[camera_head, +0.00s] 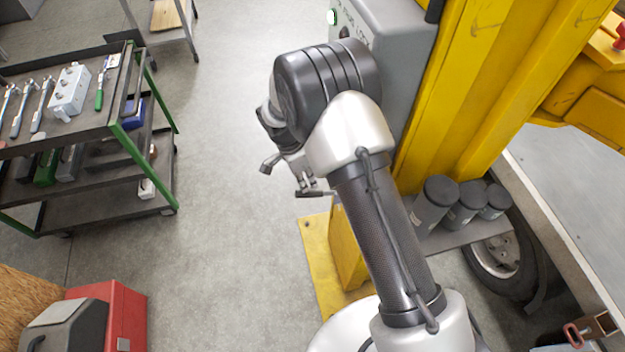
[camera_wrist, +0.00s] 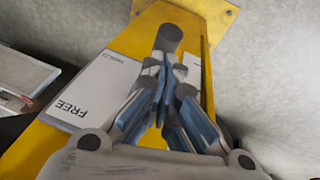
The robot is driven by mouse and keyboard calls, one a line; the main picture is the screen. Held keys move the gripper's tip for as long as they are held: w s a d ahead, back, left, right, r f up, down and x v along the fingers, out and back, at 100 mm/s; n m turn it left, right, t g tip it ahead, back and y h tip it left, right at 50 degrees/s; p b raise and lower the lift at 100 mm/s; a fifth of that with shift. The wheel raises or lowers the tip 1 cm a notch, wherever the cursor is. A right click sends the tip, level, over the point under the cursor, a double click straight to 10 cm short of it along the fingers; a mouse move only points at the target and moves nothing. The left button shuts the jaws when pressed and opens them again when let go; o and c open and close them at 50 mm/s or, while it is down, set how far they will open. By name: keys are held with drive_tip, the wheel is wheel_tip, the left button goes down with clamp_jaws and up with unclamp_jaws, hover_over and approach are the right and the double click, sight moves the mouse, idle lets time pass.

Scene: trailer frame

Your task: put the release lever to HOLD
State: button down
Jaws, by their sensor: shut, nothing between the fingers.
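The release lever shows in the wrist view as a dark round knob (camera_wrist: 168,38) just beyond my fingertips. Its shaft is mostly hidden behind the fingers. My gripper (camera_wrist: 165,72) is shut and empty, its tips close to the knob; I cannot tell whether they touch. A white label plate (camera_wrist: 70,105) reading FREE, upside down, lies to the left on the yellow housing. A smaller upside-down word, apparently HOLD, is near its upper end. In the head view my gripper (camera_head: 297,180) is beside the yellow post (camera_head: 345,240), partly hidden by my arm.
A grey control box (camera_head: 390,50) is fixed on the yellow column (camera_head: 455,90) behind my arm. Dark canisters (camera_head: 437,203) and a wheel (camera_head: 495,255) are at the right. A tool cart (camera_head: 150,170) stands at the left, with a red case (camera_head: 125,310) below it. Open floor lies between.

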sight(298, 195)
drive_tip(key=a+f+b, duration=0.1)
drive_tip(key=f, duration=0.1)
drive_tip(key=f+b, duration=0.2)
drive_tip(key=a+f+b, duration=0.1)
drive_tip(key=f, duration=0.1)
drive_tip(key=shift+s+a+b, duration=0.3)
drive_tip(key=shift+s+a, duration=0.05)
drive_tip(key=shift+s, duration=0.05)
drive_tip(key=shift+f+b, duration=1.3)
drive_tip(key=shift+f, duration=0.5)
drive_tip(key=shift+a, duration=0.15)
